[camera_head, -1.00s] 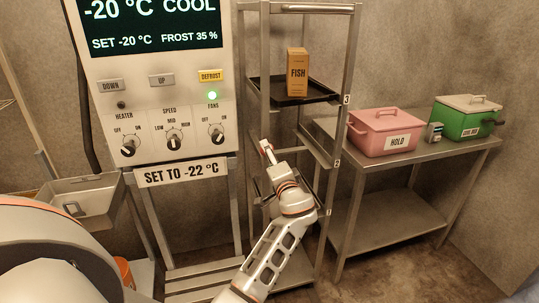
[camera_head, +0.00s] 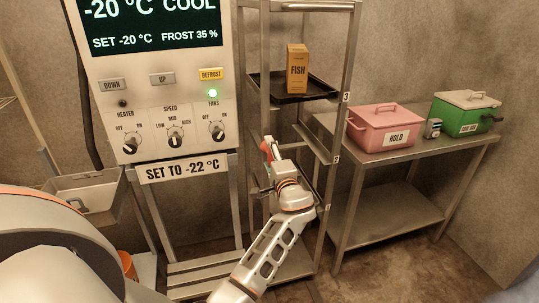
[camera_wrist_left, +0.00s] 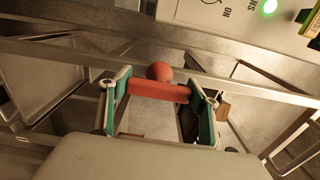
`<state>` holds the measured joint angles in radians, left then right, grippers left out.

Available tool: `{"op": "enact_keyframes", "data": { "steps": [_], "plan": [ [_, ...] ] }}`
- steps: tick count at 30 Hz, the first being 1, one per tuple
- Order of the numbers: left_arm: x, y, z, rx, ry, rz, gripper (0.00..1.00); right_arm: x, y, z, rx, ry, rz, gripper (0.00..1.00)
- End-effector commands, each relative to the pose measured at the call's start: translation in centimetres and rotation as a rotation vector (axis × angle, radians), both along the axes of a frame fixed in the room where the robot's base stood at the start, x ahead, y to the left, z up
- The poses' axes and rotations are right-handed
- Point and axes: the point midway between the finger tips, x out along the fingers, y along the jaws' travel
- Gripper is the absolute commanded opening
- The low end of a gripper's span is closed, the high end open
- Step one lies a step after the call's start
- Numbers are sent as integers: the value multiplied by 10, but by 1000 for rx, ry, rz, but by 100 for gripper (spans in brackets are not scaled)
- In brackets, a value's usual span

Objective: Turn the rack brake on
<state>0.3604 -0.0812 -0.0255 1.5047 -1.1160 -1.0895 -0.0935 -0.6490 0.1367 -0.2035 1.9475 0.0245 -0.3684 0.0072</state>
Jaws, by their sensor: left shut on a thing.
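The rack (camera_head: 351,55) is a tall metal frame with numbered levels, in the middle of the head view. A red brake lever (camera_head: 266,150) shows low at its front left post. In the left wrist view the red lever (camera_wrist_left: 158,91) is a bar with a round knob, lying crosswise between the green-lined fingers. My left gripper (camera_head: 272,158) is shut on this lever; the wrist view shows the gripper (camera_wrist_left: 160,100) with a finger at each end of the bar. Part of the lever and its pivot are hidden. My right gripper is not in view.
A control panel (camera_head: 150,135) stands left of the rack, close to my left gripper. A tray (camera_head: 325,92) on the rack holds a FISH box (camera_head: 298,70). A steel table (camera_head: 420,148) at right carries a pink HOLD bin (camera_head: 380,125) and a green bin (camera_head: 462,118).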

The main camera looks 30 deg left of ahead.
Motion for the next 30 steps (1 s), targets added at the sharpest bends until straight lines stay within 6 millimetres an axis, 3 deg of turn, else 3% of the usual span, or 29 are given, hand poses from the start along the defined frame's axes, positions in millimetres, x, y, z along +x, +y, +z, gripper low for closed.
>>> {"op": "enact_keyframes", "data": {
  "steps": [3,4,6,19,30],
  "plan": [
    [0,0,0,3,1,-1,40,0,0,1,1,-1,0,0],
    [0,0,0,4,2,-1,69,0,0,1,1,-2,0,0],
    [0,0,0,3,1,-1,79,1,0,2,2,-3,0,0],
    [-4,-6,-1,1,2,0,79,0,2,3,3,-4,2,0],
    [-49,-58,-1,-1,2,-1,79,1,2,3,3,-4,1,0]
  ]
}}
